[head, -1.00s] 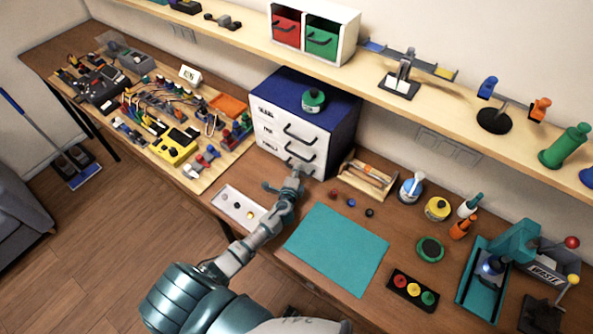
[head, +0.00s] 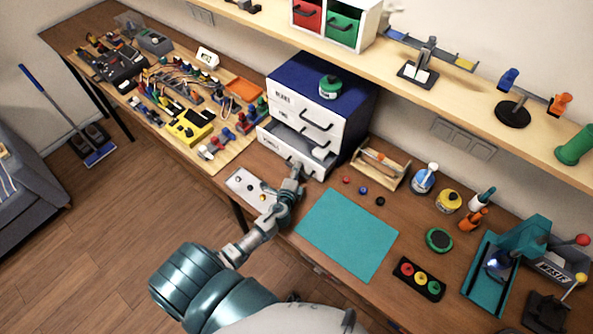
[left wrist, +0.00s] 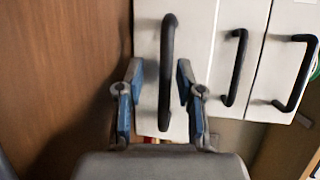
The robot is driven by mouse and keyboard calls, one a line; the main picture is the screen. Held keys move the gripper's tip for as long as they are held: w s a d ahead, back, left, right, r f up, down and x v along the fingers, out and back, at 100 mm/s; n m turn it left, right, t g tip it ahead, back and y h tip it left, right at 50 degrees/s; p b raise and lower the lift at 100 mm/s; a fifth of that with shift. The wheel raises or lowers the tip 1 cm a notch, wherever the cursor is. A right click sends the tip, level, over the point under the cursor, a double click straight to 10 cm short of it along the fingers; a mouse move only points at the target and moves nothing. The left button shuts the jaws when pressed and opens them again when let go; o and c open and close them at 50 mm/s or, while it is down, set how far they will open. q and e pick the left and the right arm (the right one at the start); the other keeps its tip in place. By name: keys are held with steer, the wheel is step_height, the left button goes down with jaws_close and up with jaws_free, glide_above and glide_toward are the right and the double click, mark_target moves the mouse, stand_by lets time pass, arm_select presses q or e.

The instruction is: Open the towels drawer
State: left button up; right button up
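The blue drawer cabinet (head: 350,98) with white fronts stands against the wall. Its bottom drawer (head: 272,146) is pulled partly out, with something pale showing inside; its label is too small to read surely. The two drawers above are shut. My left gripper (head: 296,168) is at the bottom drawer's front and hides its handle in the head view. In the left wrist view, the dark handle (left wrist: 168,70) stands between the two fingers of my left gripper (left wrist: 160,80), with visible gaps on both sides. My right gripper is not in view.
A green-topped container (head: 330,87) stands on the cabinet. A white tray (head: 240,183) lies left of my left arm, and a teal mat (head: 347,234) lies to its right. A wooden tool caddy (head: 379,163) stands right of the cabinet. A shelf (head: 450,85) runs above.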

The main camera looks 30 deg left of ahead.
arm_select(q)
steer(key=shift+s+r, duration=0.15)
steer(key=v, duration=1.2)
